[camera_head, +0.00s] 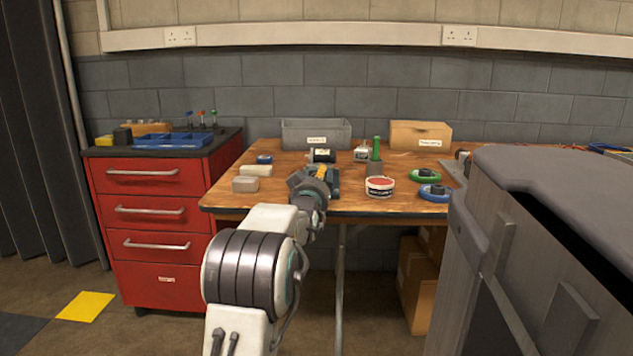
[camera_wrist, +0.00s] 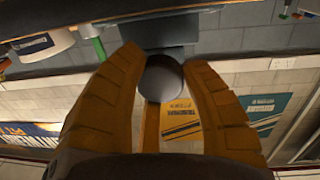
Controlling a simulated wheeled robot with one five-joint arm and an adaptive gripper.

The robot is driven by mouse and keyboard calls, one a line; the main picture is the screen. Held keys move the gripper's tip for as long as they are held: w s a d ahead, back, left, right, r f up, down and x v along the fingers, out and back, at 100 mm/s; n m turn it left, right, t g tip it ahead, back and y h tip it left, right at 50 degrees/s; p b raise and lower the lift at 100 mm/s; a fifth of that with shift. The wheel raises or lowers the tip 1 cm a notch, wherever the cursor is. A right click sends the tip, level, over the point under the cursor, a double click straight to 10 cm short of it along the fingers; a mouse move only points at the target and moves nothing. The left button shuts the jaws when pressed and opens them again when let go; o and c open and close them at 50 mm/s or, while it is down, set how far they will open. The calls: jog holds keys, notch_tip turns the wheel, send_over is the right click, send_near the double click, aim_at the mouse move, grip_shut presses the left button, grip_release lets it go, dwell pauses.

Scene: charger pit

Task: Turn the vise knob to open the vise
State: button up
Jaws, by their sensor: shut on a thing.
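The vise (camera_head: 334,183) stands on the wooden workbench, mostly hidden behind my arm in the head view. Its grey-blue body (camera_wrist: 165,33) shows beyond my fingers in the wrist view. The round dark grey knob (camera_wrist: 163,80) sits between my two yellow-orange fingers in the wrist view. My gripper (camera_wrist: 162,64) is shut on the knob, with one finger on each side. In the head view my gripper (camera_head: 321,173) is at the vise, and the knob cannot be made out there.
The workbench (camera_head: 290,200) holds a red-topped tub (camera_head: 380,188), a green ring (camera_head: 425,176) and a blue ring (camera_head: 435,194) to the right. A grey bin (camera_head: 316,136) and a tan box (camera_head: 420,136) stand behind. A large grey body (camera_head: 560,200) blocks the right foreground.

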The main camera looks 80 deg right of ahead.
jog(key=shift+r, duration=0.15)
jog(key=shift+c, duration=0.3)
jog(key=n, duration=0.4)
jog(key=shift+r+n+h, duration=0.1)
jog(key=shift+n+h, duration=0.3)
jog(key=shift+n, duration=1.4)
jog(key=shift+w, duration=0.15)
jog(key=o, duration=1.2)
jog(key=shift+f, duration=0.2)
